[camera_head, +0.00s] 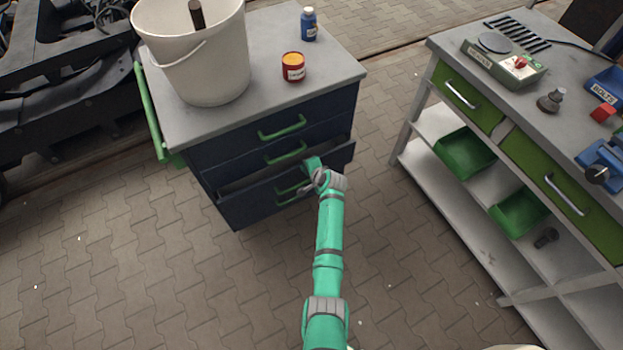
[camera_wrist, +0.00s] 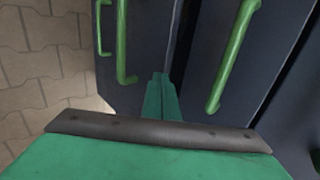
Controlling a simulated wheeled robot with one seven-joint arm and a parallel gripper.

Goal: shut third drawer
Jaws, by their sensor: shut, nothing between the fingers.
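A navy drawer cabinet (camera_head: 222,202) with green handles stands ahead of me. Its third drawer (camera_head: 262,200) is slightly open, with a narrow strip of its inside showing below the second drawer. The third drawer's handle (camera_head: 288,188) is partly hidden by my arm; in the wrist view it is the middle handle (camera_wrist: 122,45). My gripper (camera_head: 312,164) is shut and empty at the right part of the cabinet front. In the wrist view its green fingers (camera_wrist: 160,84) are together beside the gap above the third drawer. I cannot tell whether they touch it.
A white bucket (camera_head: 205,65), a red-and-yellow tin (camera_head: 293,68) and a blue bottle (camera_head: 309,24) stand on the cabinet. A workbench (camera_head: 455,200) with green drawers and bins is to the right. Paved floor (camera_head: 150,270) is clear in front.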

